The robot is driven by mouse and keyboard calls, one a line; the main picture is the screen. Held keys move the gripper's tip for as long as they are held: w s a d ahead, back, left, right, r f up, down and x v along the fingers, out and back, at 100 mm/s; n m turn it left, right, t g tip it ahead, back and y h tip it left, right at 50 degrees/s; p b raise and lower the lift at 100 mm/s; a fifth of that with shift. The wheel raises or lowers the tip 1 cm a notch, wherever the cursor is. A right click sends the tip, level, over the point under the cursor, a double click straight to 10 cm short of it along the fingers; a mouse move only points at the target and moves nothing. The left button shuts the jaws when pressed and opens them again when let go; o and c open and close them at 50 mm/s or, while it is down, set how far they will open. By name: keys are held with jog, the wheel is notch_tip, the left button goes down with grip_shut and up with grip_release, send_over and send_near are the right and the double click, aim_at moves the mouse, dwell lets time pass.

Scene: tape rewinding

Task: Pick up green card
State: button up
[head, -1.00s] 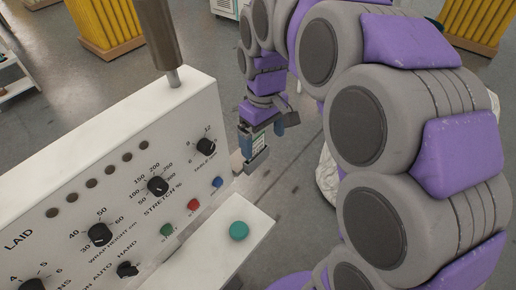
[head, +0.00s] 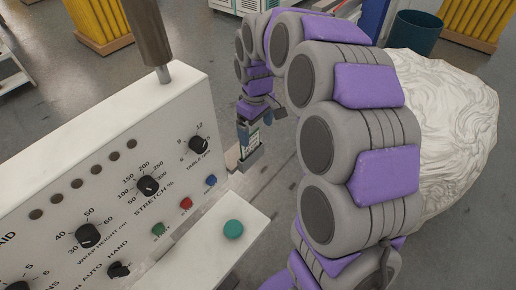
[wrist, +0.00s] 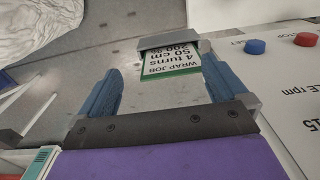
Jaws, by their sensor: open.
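The green card (wrist: 172,64) has a green edge and white face with dark print reading "WRAP JOB, 4 turns, 50 cm, 200 %". Its far end sits at a grey holder (wrist: 168,42) beside the white control panel. In the wrist view my gripper (wrist: 160,68) is open, with one blue finger on each side of the card. The card's near end lies between the fingertips, with gaps to both. In the head view my gripper (head: 255,126) is at the panel's right end, and the card (head: 252,143) shows small there.
The white control panel (head: 75,185) with knobs and buttons fills the left, a metal post (head: 149,40) rising from it. A teal button (head: 233,229) sits on its ledge. A large pale wrapped bundle (head: 450,130) stands at right, behind my arm.

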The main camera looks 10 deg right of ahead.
aim_at(251, 144)
jog(key=a+f, duration=0.1)
jog(key=s+a+f, duration=0.1)
jog(key=a, duration=0.1)
jog(key=shift+s+a+f, duration=0.1)
jog(key=shift+a+f, duration=0.05)
jog(key=shift+a, duration=0.1)
jog(key=shift+f, duration=0.3)
jog(key=d+f, duration=0.1)
jog(key=w+d+f+b, duration=0.1)
jog(key=f, duration=0.1)
jog(key=d+f, duration=0.1)
jog(key=shift+w+f, duration=0.15)
jog(key=shift+f, duration=0.15)
jog(key=shift+a, duration=1.05)
jog(key=shift+c, duration=1.3)
jog(key=shift+d, duration=0.1)
jog(key=c, duration=0.3)
jog(key=shift+w+d, duration=0.1)
jog(key=shift+d, duration=0.3)
jog(key=shift+c, duration=0.5)
